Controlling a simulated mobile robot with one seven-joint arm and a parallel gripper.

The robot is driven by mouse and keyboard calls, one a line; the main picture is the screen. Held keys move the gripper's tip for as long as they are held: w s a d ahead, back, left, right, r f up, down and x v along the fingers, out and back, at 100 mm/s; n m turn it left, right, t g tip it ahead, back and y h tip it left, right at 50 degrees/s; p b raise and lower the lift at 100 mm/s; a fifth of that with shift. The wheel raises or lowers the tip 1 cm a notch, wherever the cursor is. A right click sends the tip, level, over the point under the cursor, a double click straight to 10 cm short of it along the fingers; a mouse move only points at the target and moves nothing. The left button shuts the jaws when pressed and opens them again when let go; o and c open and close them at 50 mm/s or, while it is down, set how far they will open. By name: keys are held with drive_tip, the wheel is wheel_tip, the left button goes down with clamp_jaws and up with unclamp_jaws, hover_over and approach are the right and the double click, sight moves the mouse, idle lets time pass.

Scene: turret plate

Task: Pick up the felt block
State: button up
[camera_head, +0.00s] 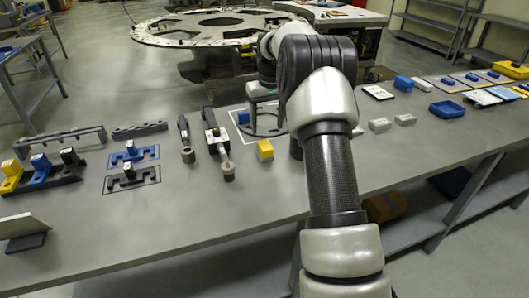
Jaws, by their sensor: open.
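I cannot tell for sure which thing is the felt block. A small block with a yellow top and pale lower part (265,150) stands on the grey workbench, left of my arm. Two small pale grey blocks, one here (380,125) and one beside it (405,119), lie to the right of my arm. My gripper (268,108) is small and partly hidden by my arm, at the far side of the bench near a dark ring-shaped outline. It is open, and I see nothing held in it.
The workbench (190,215) has a clear front strip. Dark clamp tools (217,143) stand left of the yellow-topped block. Yellow, blue and black blocks (40,170) sit far left. A blue tray (447,109) lies right. A large turret plate (160,32) stands behind.

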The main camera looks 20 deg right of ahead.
sight(265, 145)
drive_tip(key=f, duration=0.4)
drive_tip(key=w+f, duration=0.1)
drive_tip(key=f, duration=0.4)
drive_tip(key=w+f, duration=0.1)
drive_tip(key=f, duration=0.2)
drive_tip(key=shift+r, duration=0.1)
drive_tip(key=c, duration=1.2)
